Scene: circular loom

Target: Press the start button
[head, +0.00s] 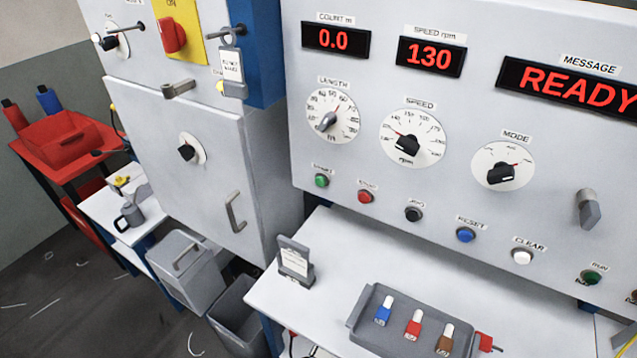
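The start button is most likely the green round button (321,180) at the left end of the button row on the grey control panel (375,40); its small label above is hard to read. To its right is a red button (366,197), then a black one (413,214). A second green button (591,278) sits at the far right under a label that seems to read RUN. Neither of my grippers shows in the head view. Nothing visible covers or touches the left green button.
Below the panel, a white shelf (330,240) holds a grey tray (355,320) with coloured pieces and a small card stand (295,258). Dials and lit displays, one reading READY (575,85), are above the buttons. A grey cabinet (190,130) stands left.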

